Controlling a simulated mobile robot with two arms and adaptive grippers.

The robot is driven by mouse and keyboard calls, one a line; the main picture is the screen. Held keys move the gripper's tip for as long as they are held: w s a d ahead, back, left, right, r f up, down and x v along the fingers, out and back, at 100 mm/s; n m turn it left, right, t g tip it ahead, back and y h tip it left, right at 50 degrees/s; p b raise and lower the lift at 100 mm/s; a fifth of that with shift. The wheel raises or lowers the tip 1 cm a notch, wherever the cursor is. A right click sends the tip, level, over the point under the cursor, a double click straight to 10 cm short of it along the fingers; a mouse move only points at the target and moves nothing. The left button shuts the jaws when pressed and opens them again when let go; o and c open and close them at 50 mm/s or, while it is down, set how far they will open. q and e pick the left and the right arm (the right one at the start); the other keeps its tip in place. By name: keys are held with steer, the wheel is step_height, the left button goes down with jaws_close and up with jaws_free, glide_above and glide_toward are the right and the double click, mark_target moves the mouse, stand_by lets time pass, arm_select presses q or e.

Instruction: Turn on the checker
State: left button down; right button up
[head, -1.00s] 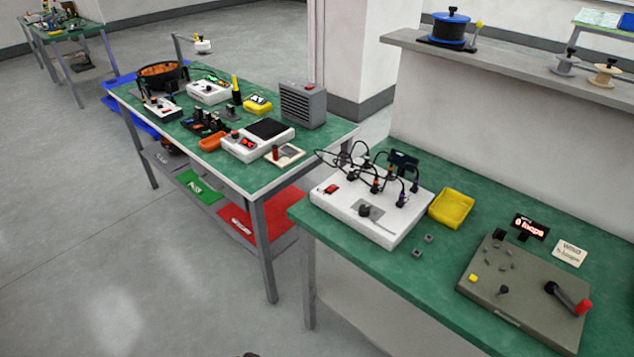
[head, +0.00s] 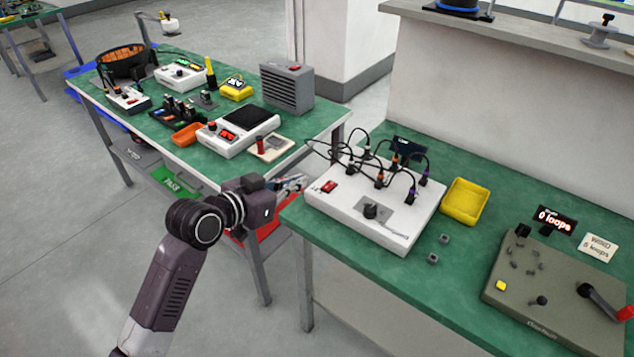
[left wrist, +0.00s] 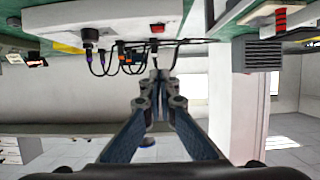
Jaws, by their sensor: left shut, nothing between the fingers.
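The white box with several black cables plugged into it (head: 345,222), which looks like the checker, sits on the near green bench. A red rocker switch (head: 327,186) is on its left corner. In the left wrist view the box (left wrist: 120,12) appears upside down at the top, with the red switch (left wrist: 157,28) on it. My left gripper (head: 296,183) is just left of the box, close to the switch but apparently apart from it. Its fingers (left wrist: 160,78) are shut and empty. I cannot tell whether the switch is on. My right gripper is not in view.
A grey-green winding board (head: 560,290) with a crank is farther right. A second bench (head: 190,148) with devices stands behind my left arm, with a gap between the benches.

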arm_select(q)
glide_above(321, 194)
steer(key=f, duration=0.2)
steer(key=f+p, duration=0.1)
steer(key=shift+w+d+f, duration=0.2)
steer(key=shift+f, duration=0.15)
steer(key=f, duration=0.2)
steer(key=shift+s+a+f, duration=0.2)
steer(key=shift+f, duration=0.7)
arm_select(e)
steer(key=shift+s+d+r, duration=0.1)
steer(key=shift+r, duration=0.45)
